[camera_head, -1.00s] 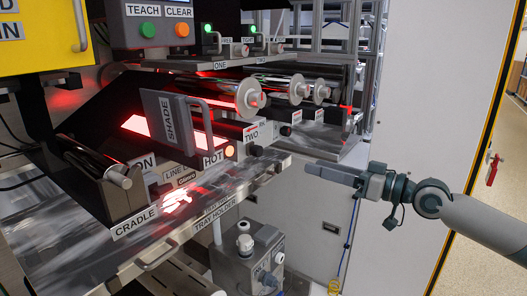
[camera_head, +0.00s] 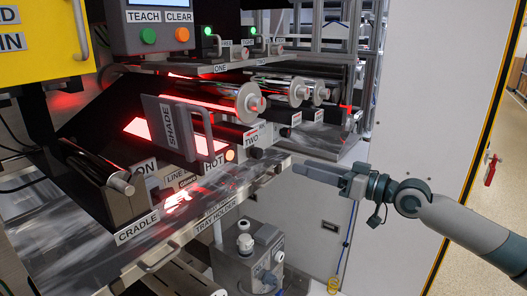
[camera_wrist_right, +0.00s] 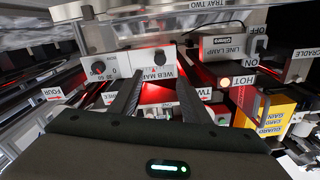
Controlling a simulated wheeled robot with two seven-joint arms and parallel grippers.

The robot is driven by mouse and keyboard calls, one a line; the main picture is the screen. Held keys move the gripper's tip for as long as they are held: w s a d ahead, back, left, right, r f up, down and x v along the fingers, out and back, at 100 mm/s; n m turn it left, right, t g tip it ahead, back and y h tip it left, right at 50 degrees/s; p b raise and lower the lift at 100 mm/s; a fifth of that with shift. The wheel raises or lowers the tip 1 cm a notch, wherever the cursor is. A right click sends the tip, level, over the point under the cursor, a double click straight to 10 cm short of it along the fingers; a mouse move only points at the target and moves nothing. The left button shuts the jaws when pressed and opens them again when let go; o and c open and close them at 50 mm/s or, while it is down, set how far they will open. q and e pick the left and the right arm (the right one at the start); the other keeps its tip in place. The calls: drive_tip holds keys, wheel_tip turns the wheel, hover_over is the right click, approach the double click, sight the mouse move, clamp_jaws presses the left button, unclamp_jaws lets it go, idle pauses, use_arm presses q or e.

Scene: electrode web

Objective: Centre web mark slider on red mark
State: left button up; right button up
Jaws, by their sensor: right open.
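My right gripper (camera_head: 296,170) reaches in from the right and stops short of the machine front, to the right of the tray edge. In the right wrist view, my right gripper (camera_wrist_right: 158,84) is open and empty, its two dark fingers apart. The white plate labelled WEB MARK (camera_wrist_right: 172,58) lies beyond the fingertips, upside down in that view, with a small dark knob on it (camera_wrist_right: 158,46). My left gripper is not in view.
The HOT lamp (camera_head: 229,155) glows orange. The shade plate (camera_head: 176,127), steel rollers (camera_head: 250,102) and tray holder rail (camera_head: 215,222) crowd the machine front. Free room lies right of the machine.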

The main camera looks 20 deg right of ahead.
sight(260, 154)
drive_tip(key=p+x, duration=0.2)
drive_tip(key=x, duration=0.4)
drive_tip(key=p+x, duration=0.3)
drive_tip(key=x, duration=0.3)
drive_tip(key=shift+w+a+r+p, duration=0.2)
drive_tip(key=shift+w+a+p, duration=0.05)
drive_tip(key=shift+p, duration=0.05)
drive_tip(key=shift+x, duration=0.8)
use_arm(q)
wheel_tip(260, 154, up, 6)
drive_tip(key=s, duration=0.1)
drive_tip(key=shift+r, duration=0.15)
use_arm(e)
drive_tip(key=shift+f, duration=0.2)
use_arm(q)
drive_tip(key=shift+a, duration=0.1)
use_arm(e)
drive_tip(key=shift+c, duration=0.6)
clamp_jaws()
